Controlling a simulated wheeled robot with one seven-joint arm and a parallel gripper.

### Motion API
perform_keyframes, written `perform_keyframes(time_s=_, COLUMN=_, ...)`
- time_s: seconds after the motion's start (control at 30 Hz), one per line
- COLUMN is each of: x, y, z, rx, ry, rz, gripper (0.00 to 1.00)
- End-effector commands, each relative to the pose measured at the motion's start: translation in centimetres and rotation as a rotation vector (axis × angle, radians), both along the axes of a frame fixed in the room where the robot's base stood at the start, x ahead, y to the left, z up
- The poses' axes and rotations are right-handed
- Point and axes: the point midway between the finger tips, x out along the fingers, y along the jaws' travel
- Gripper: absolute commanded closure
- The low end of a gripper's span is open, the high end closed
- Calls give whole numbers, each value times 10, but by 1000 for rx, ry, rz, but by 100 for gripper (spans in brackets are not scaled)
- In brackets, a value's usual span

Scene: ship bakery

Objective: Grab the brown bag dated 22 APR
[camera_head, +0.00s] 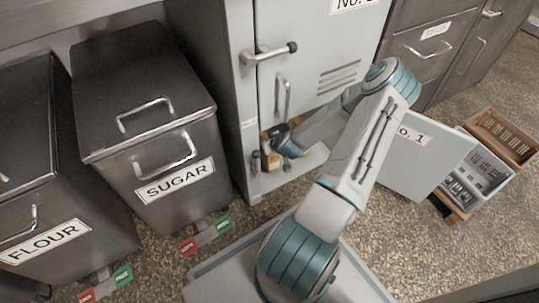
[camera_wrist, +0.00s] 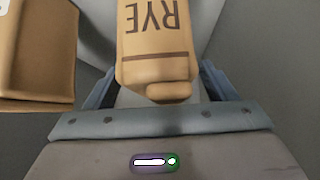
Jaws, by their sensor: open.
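A tan bag marked RYE (camera_wrist: 155,30) shows upside down in the wrist view, with a dark stripe and a folded end. My gripper (camera_wrist: 157,88) is open, with one finger on each side of this bag. I cannot tell whether the fingers touch it. A second brown bag (camera_wrist: 35,50) stands to the left, outside the fingers. No date is readable on either bag. In the head view my gripper reaches into the low open compartment, where small brown items (camera_head: 268,160) show beside it, partly hidden by my arm.
The open door marked No. 1 (camera_head: 430,165) stands right of my arm. Bins marked SUGAR (camera_head: 120,110) and FLOUR (camera_head: 75,200) stand at the left. A brown crate (camera_head: 505,135) and a grey crate (camera_head: 490,170) sit on the floor at the right. A closed locker door (camera_head: 300,30) is above.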

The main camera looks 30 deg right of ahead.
Motion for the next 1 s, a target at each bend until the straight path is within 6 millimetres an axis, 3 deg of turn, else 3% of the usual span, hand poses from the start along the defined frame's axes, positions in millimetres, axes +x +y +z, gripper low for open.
perform_keyframes(time_s=0.2, x=1, y=0, z=0, rx=0, ry=0, rz=0, gripper=22)
perform_keyframes(time_s=0.4, x=0, y=0, z=0, rx=0, ry=1, rz=0, gripper=77)
perform_keyframes(time_s=0.5, x=0, y=0, z=0, rx=0, ry=1, rz=0, gripper=100)
perform_keyframes(time_s=1.0, x=1, y=0, z=8, rx=-2, ry=-2, rz=1, gripper=100)
